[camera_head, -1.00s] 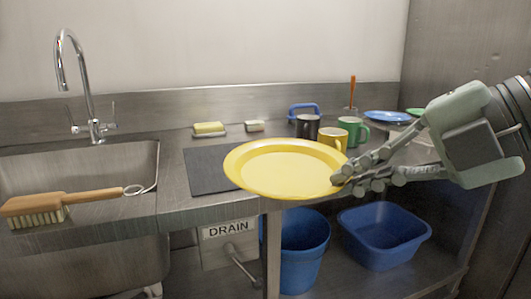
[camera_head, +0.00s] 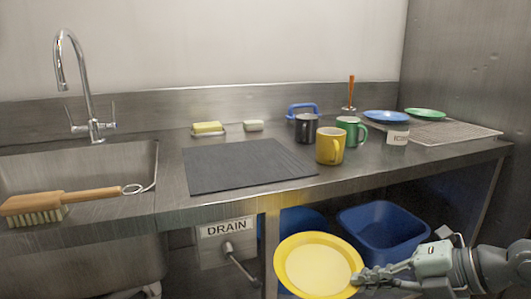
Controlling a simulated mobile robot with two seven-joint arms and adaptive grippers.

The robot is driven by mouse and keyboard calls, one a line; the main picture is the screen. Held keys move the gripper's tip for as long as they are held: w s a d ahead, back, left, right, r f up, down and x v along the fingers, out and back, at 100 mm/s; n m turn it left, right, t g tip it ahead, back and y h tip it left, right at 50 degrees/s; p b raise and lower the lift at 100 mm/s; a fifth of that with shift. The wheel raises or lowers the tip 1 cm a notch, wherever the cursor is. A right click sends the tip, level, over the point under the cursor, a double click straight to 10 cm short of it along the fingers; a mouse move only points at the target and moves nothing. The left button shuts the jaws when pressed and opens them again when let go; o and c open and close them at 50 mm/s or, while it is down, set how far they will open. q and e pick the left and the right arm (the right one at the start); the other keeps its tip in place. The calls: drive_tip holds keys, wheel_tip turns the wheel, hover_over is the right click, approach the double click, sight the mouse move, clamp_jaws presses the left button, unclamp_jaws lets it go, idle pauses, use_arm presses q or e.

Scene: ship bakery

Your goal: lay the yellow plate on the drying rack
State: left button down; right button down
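The yellow plate (camera_head: 318,267) is at the lower middle, in front of the counter and lower in the picture than its edge. My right gripper (camera_head: 364,281) comes in from the lower right. Its fingers are closed on the plate's right rim. The plate is slightly tilted, its upper face towards me. The drying rack (camera_head: 460,132), a flat wire grid, lies at the right end of the counter. Its middle looks bare. My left gripper is not in view.
A blue plate (camera_head: 386,116) and a green plate (camera_head: 425,113) lie behind the rack. An ICING label (camera_head: 397,138) stands at its left. Yellow (camera_head: 329,147), green (camera_head: 351,130) and black (camera_head: 306,128) mugs stand left of it. A dark mat (camera_head: 245,166) is clear. A blue tub (camera_head: 383,234) sits below.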

drive_tip(key=shift+w+a+f+n+y, duration=0.1)
drive_tip(key=shift+a+n+y, duration=0.1)
drive_tip(key=shift+a, duration=0.3)
drive_tip(key=shift+w+a+n+y, duration=0.1)
drive_tip(key=shift+a+n, duration=0.1)
drive_tip(key=shift+a, duration=0.3)
drive_tip(key=shift+w+d+f+m, duration=0.15)
drive_tip(key=shift+d+m, duration=0.15)
drive_tip(key=shift+d, duration=0.75)
drive_tip(key=shift+s+d+f, duration=0.2)
